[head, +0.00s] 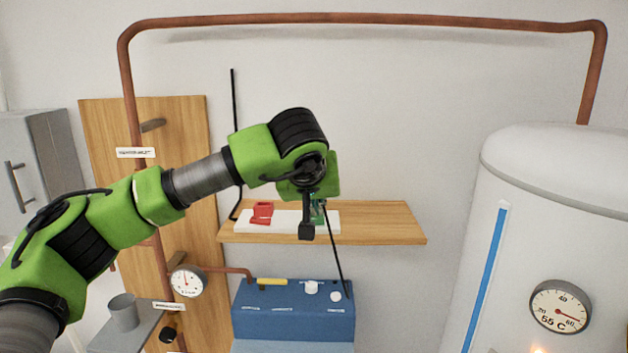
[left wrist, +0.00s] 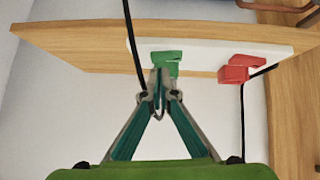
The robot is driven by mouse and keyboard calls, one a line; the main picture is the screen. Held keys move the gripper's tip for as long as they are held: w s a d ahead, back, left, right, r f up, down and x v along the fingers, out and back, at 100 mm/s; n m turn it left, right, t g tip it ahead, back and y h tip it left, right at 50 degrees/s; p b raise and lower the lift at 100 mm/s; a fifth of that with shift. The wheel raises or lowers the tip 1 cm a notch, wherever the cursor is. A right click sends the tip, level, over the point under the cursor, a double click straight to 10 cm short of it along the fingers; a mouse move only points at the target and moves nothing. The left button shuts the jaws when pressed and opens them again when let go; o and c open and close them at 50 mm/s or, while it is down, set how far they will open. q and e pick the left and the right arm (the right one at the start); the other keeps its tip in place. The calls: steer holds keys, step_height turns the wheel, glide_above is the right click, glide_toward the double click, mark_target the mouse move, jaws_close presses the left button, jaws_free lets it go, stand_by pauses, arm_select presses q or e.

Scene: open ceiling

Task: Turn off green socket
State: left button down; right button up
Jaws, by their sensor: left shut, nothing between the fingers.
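A green socket (left wrist: 166,58) and a red socket (left wrist: 236,70) sit on a white power strip (left wrist: 205,48). In the head view the red socket (head: 262,212) shows at the left of the white strip (head: 288,223), while my left arm's wrist mostly covers the green one at the right end. My left gripper (left wrist: 160,84) is shut and empty. Its fingertips overlap the near edge of the green socket in the left wrist view; I cannot tell whether they touch it. My right gripper is not in view.
The strip lies on a wooden wall shelf (head: 385,222). A black cable (head: 337,255) hangs in front of the shelf. Below is a blue box (head: 295,318) with knobs. A white boiler (head: 560,210) stands at the right, and copper pipes (head: 360,19) run overhead. The shelf's right end is clear.

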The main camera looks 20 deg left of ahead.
arm_select(q)
steer(key=shift+s+d+f, duration=0.15)
steer(key=shift+f, duration=0.3)
steer(key=shift+f, duration=0.1)
steer(key=shift+f+b, duration=0.35)
steer(key=shift+b, duration=0.1)
steer(key=shift+d, duration=0.1)
steer(key=shift+a, duration=0.25)
